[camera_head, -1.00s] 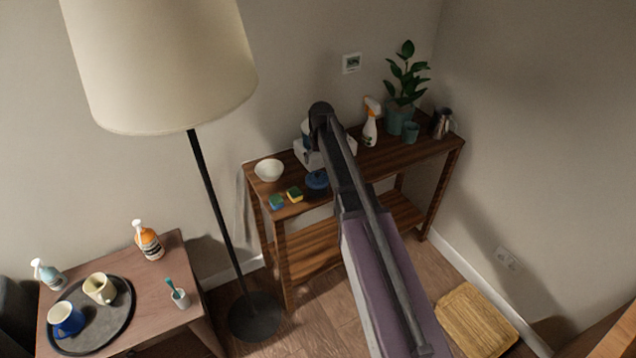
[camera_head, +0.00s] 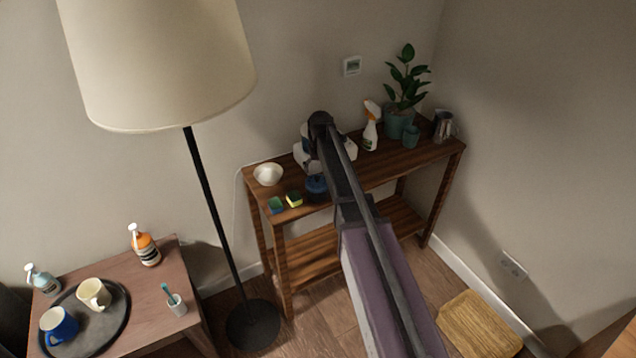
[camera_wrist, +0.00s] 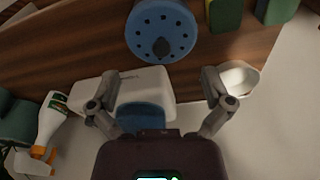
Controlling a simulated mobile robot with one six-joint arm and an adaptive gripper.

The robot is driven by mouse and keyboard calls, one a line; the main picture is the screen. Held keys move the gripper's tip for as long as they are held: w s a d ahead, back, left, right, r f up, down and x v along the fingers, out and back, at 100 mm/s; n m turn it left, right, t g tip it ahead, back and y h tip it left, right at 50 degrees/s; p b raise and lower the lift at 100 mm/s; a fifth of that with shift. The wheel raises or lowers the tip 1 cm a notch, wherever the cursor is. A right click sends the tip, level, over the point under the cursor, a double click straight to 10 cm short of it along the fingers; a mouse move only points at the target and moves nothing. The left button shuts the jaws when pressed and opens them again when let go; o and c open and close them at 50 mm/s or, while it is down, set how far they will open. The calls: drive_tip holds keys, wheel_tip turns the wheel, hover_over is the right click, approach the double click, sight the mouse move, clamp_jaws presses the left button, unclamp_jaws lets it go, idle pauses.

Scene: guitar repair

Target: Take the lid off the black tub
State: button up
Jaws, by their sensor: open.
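A round blue lid-like top (camera_wrist: 162,30) with a ring of small holes and a dark knob (camera_wrist: 161,47) shows at the top of the wrist view. In the head view it is the small dark-blue round thing (camera_head: 317,186) at the shelf's front edge, partly beside my arm. Its body below is mostly hidden; I cannot make out a plainly black tub. My gripper (camera_wrist: 160,76) is open and empty. Its fingers are spread above a white box-like thing (camera_wrist: 150,84), and the blue top lies just beyond the fingertips, apart from them.
A blue piece (camera_wrist: 140,117) shows by the white thing. Sponges (camera_head: 293,199), a white bowl (camera_head: 268,174), a spray bottle (camera_head: 370,132), a plant pot (camera_head: 398,122) and a metal jug (camera_head: 443,127) share the wooden shelf (camera_head: 420,157). A floor lamp (camera_head: 207,200) stands to the left.

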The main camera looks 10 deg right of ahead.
sight(317, 177)
drive_tip(key=shift+w+a+f+b, duration=0.1)
drive_tip(key=shift+w+f+b, duration=0.05)
drive_tip(key=shift+f+b, duration=1.05)
drive_tip(key=shift+w+a+f+b, duration=0.1)
drive_tip(key=shift+w+f+b, duration=0.05)
drive_tip(key=shift+f+b, duration=1)
drive_tip(key=shift+f, duration=0.1)
drive_tip(key=shift+s, duration=0.1)
clamp_jaws()
